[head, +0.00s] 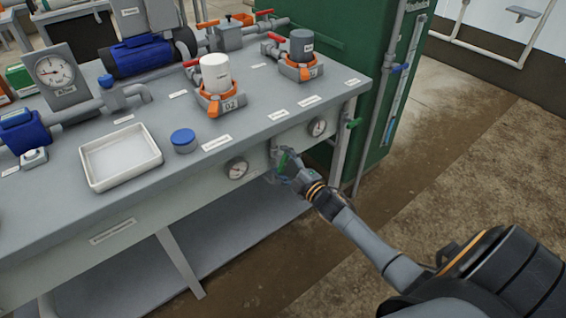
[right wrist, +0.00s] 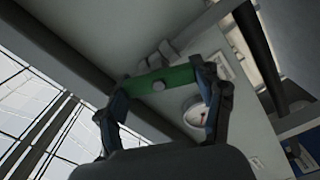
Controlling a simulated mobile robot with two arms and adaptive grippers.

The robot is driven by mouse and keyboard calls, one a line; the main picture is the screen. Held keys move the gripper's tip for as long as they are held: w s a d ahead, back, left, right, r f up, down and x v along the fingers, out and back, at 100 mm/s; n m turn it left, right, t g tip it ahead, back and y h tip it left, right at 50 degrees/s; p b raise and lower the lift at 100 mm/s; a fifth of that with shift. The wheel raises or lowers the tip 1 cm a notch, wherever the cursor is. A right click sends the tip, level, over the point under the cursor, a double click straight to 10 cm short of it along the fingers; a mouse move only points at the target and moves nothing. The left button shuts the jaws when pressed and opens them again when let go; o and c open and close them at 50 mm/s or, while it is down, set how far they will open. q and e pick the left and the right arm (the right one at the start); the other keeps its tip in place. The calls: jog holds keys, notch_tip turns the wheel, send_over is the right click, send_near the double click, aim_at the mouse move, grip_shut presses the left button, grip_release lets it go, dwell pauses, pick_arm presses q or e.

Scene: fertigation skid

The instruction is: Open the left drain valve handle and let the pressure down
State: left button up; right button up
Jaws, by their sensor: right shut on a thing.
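The left drain valve's green handle (head: 283,161) is at the skid's front panel, below the table edge and between two gauges. My right gripper (head: 287,168) reaches it from the right and is shut on it, partly hiding it. In the right wrist view, the green handle (right wrist: 160,79) lies as a bar across the gap, with my right gripper's fingers (right wrist: 163,93) at its two ends. A second green handle (head: 354,123) is farther right at the table corner, free of the gripper. My left gripper is out of view.
Round gauges (head: 237,168) (head: 317,127) sit in the front panel either side of the held handle. A white tray (head: 120,157) and a blue-lidded jar (head: 184,140) stand on the tabletop. The floor at right is clear.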

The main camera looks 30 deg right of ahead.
jog(key=shift+n, duration=0.5)
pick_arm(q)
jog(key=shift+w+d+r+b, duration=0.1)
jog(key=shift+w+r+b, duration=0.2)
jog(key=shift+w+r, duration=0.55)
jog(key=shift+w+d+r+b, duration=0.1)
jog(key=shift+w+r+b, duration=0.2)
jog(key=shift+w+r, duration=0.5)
pick_arm(e)
jog(key=shift+a+f+n, duration=0.1)
jog(key=shift+f+n, duration=0.05)
jog(key=shift+n, duration=1.95)
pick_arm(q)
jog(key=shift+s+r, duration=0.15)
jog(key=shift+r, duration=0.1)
pick_arm(e)
jog(key=o, duration=1.2)
jog(key=s, duration=0.8)
jog(key=s+d, duration=0.1)
jog(key=s, duration=0.3)
